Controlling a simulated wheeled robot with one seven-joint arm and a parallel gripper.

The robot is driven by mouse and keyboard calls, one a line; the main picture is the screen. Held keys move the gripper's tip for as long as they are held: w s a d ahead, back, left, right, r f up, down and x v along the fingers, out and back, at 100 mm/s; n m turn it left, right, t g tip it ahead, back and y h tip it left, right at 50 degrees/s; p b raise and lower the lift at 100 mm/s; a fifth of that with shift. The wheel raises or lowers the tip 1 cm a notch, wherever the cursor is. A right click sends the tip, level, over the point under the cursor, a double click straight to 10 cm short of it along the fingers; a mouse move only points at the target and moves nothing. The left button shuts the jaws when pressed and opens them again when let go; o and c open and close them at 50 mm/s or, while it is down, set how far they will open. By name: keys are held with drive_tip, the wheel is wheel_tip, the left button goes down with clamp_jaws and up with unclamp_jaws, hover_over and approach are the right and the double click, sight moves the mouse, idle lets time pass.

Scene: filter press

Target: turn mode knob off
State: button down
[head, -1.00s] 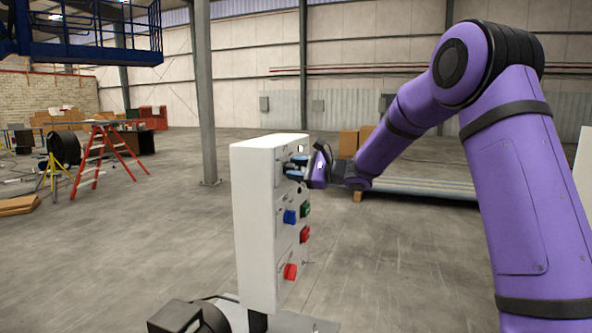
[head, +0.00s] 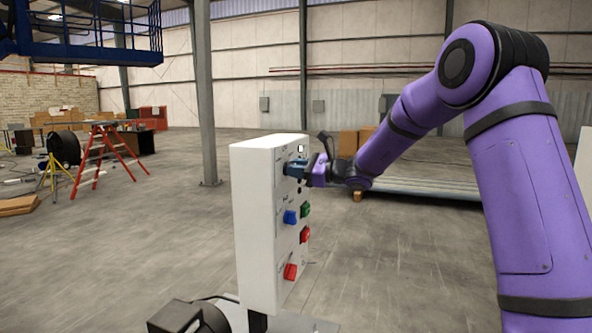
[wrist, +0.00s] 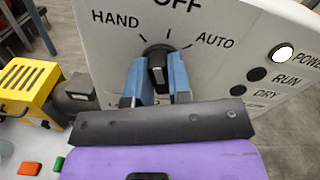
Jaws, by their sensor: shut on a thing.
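The mode knob (wrist: 157,72) is black with a pale pointer line, on the white panel (wrist: 225,20) under the words HAND, OFF and AUTO. The blue fingers of my gripper (wrist: 157,82) stand on either side of it and are shut on it. The knob's long axis points roughly up toward the OFF tick, between HAND and AUTO. In the head view my gripper (head: 298,170) is at the top of the control box (head: 258,215), and its fingers hide the knob there.
Blue (head: 290,217), green (head: 305,209) and red (head: 290,271) controls stick out below my gripper. A white POWER lamp (wrist: 283,53) is right of the knob, above dark RUN (wrist: 257,74) and DRY (wrist: 238,90) lamps.

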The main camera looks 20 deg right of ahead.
drive_tip(key=shift+d+m, duration=0.1)
drive_tip(key=shift+m, duration=2.1)
drive_tip(key=c, duration=1)
unclamp_jaws()
drive_tip(key=shift+c, duration=0.2)
drive_tip(key=v, duration=1)
drive_tip(key=shift+s+d, duration=0.2)
drive_tip(key=shift+d, duration=0.15)
